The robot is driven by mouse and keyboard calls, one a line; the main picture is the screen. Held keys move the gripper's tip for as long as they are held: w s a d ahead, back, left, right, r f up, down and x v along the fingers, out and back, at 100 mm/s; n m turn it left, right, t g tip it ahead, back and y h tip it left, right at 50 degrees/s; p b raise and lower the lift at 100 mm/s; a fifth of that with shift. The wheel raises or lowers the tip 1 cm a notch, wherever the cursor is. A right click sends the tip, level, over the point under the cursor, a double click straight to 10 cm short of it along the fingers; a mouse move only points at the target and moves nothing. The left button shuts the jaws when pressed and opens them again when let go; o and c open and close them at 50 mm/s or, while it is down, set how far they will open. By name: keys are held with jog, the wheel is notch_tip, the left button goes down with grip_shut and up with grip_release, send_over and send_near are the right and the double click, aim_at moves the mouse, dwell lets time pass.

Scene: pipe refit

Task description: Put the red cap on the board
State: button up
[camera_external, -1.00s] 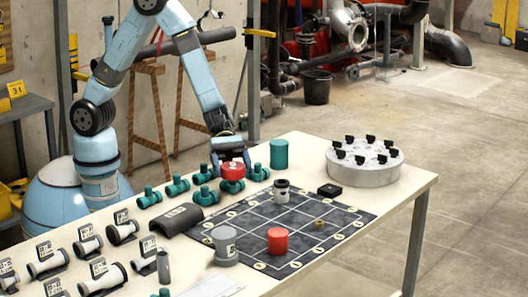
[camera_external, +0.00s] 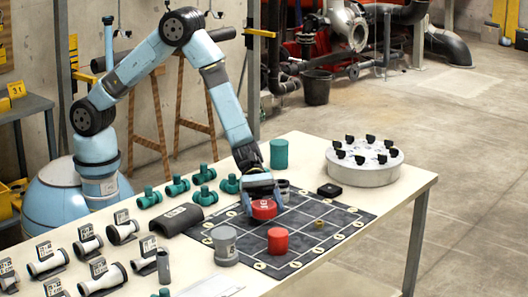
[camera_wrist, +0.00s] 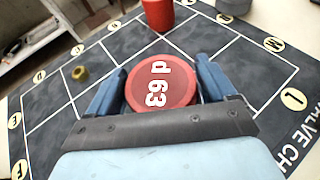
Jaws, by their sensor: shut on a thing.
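The red cap (camera_external: 264,209), a short round disc with white print, is between the fingers of my gripper (camera_external: 262,203). The wrist view shows the cap (camera_wrist: 160,84) with a blue finger on each side, and my gripper (camera_wrist: 160,88) is shut on it. The board (camera_external: 303,213), a dark mat with a white grid and round edge labels, lies under the gripper. The cap is over the board's back-left part; I cannot tell whether it touches the surface. The board (camera_wrist: 100,60) fills much of the wrist view.
A red cylinder (camera_external: 278,240), a grey flanged part (camera_external: 225,246) and a small brass ring (camera_external: 320,223) stand on the board. Green fittings (camera_external: 203,174) and a green cylinder (camera_external: 279,154) stand behind. Several board cells are free.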

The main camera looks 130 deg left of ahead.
jog(key=shift+f, duration=1.2)
jog(key=shift+f, duration=0.1)
jog(key=o, duration=0.9)
jog(key=shift+c, duration=0.2)
